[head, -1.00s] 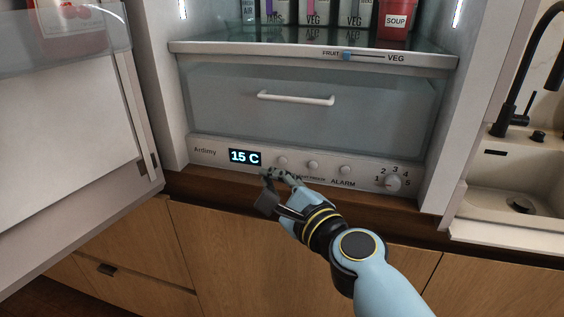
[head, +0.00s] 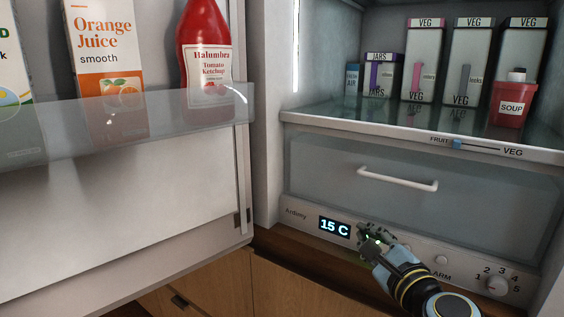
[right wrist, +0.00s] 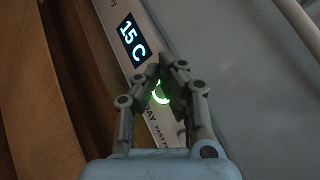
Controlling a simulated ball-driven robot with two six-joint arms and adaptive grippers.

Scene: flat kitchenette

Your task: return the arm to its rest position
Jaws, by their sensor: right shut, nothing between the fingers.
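My right gripper (head: 368,235) is shut and empty in front of the fridge's control panel (head: 300,214), just right of the lit display (head: 334,228) reading 15 C. In the right wrist view its fingertips (right wrist: 172,75) meet over the panel beside the display (right wrist: 133,42), and a green glow shows between the fingers. Whether the fingertips touch the panel I cannot tell. The gripper covers part of the panel's row of buttons. My left gripper is not in view.
The open fridge door (head: 110,220) fills the left, with orange juice (head: 105,60) and ketchup (head: 207,60) in its shelf. Above the panel is a drawer with a white handle (head: 398,180). Veg cartons (head: 424,60) and a soup tub (head: 508,100) stand on the shelf above.

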